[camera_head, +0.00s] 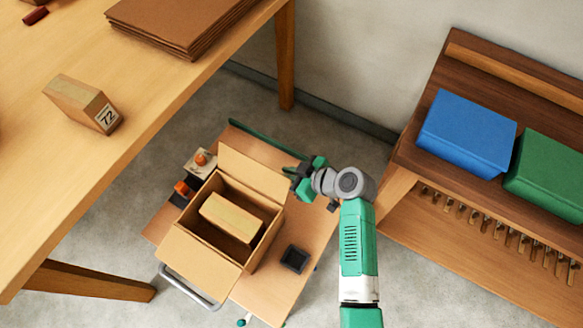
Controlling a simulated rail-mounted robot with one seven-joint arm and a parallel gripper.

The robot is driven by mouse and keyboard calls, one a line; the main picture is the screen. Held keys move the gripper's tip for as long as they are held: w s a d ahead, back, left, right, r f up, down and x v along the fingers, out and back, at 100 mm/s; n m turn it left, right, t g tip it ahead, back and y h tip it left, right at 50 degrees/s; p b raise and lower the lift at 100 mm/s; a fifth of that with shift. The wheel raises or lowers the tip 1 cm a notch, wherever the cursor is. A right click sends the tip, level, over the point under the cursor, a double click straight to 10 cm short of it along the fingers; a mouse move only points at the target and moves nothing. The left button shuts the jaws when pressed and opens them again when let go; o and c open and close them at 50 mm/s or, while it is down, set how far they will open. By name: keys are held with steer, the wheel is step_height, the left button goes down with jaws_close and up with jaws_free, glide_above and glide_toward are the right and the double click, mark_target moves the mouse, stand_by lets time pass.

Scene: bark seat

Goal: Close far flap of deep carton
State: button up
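The deep carton (262,243) stands open on a small wheeled cart, with a light wooden block (231,216) inside it. Its far flap (253,173) stands raised and leans outward at the upper side. Its near flap (200,261) is folded outward toward the lower left. My gripper (296,178), green and dark grey, is just right of the far flap, at its right end. I cannot tell whether it touches the flap. The fingers are small and partly hidden, so their opening does not show clearly.
The cart top (270,291) carries a small black tray (294,259) and a device with orange knobs (201,160). A wooden table (100,165) fills the left, with a block marked 72 (82,103). A bench with blue (467,133) and green boxes (550,172) stands right.

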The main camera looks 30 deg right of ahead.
steer(key=shift+s+a+r+p, duration=0.25)
steer(key=shift+a+r+p, duration=0.25)
steer(key=shift+p, duration=0.05)
steer(key=shift+s+a+r+p, duration=0.25)
steer(key=shift+a+r+p, duration=0.2)
steer(key=shift+a+p, duration=0.05)
steer(key=shift+s+a+f+p, duration=0.1)
steer(key=shift+s+a+p, duration=0.3)
steer(key=shift+a, duration=0.35)
steer(key=shift+s+a+p, duration=0.25)
steer(key=shift+s+a, duration=0.2)
steer(key=shift+a, duration=0.35)
steer(key=shift+s+a+f+p, duration=0.1)
steer(key=shift+s+a+p, duration=0.3)
steer(key=shift+a, duration=0.35)
steer(key=shift+r, duration=0.1)
step_height(320, 180, up, 10)
steer(key=p, duration=0.7)
glide_above(273, 194)
steer(key=s, duration=0.2)
steer(key=shift+a, duration=0.4)
steer(key=shift+s, duration=0.1)
